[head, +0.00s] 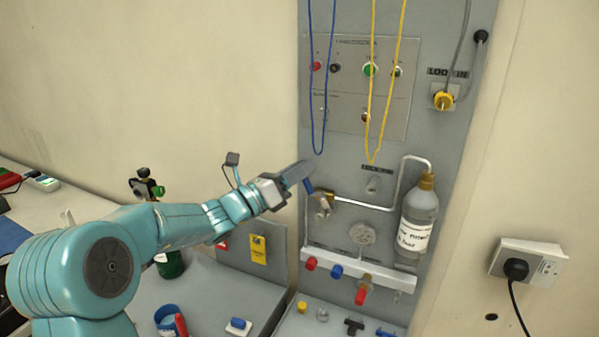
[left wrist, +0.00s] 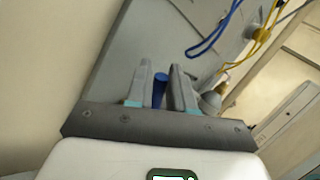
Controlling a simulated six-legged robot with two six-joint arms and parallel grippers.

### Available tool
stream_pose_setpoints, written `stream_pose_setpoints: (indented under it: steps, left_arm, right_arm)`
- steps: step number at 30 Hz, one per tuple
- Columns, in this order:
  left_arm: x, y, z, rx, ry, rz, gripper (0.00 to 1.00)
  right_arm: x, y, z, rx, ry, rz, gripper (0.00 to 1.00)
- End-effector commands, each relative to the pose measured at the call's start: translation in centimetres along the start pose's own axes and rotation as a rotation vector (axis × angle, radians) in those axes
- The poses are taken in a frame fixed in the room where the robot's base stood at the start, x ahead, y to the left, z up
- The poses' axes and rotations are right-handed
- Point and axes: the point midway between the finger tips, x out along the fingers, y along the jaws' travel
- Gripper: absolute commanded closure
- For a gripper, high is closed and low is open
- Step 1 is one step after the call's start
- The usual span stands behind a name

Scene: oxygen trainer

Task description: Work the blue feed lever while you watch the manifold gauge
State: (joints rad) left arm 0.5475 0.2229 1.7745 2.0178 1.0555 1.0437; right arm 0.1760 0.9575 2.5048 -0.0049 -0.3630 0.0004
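The blue feed lever (head: 309,186) is on a brass valve (head: 325,199) in a silver pipe on the grey panel. My left gripper (head: 299,173) is at the lever. In the left wrist view the blue lever (left wrist: 160,89) stands between the two fingers of my left gripper (left wrist: 161,68). The fingers are apart, with a small gap showing on the lever's right side; contact on the left is unclear. A round grey piece (head: 362,235) above the white manifold bar (head: 375,272) may be the gauge; its reading is not legible. My right gripper is not in view.
A grey bottle (head: 418,222) hangs right of the valve. Blue (head: 318,120) and yellow (head: 375,130) cords hang above. Red and blue knobs sit on the manifold. Small parts lie on the bench below. A black plug (head: 516,269) is in the right wall's socket.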

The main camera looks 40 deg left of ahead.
Motion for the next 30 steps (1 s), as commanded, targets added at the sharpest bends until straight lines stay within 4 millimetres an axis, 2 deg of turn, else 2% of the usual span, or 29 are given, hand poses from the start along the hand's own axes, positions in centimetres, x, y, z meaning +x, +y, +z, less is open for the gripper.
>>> stream_pose_setpoints:
  steps: [10, 14, 17, 24, 30]
  left_arm:
    - [-0.1, 0.0, 0.0, 0.002, 0.001, 0.0, 0.62]
    - [-1.3, 0.1, -0.1, 0.003, 0.0, 0.002, 0.62]
    - [-3.4, 0.2, -0.3, 0.005, 0.0, 0.005, 0.62]
    - [-9.9, 0.4, -0.3, 0.003, 0.001, 0.007, 0.62]
    - [-14.0, 0.3, -0.3, 0.001, 0.002, 0.005, 0.62]
  right_arm:
    - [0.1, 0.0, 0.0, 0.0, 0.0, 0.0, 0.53]
    - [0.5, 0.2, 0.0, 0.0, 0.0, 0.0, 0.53]
    - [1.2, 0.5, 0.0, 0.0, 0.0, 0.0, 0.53]
    - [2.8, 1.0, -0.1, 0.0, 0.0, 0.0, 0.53]
    - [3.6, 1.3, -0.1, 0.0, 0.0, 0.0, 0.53]
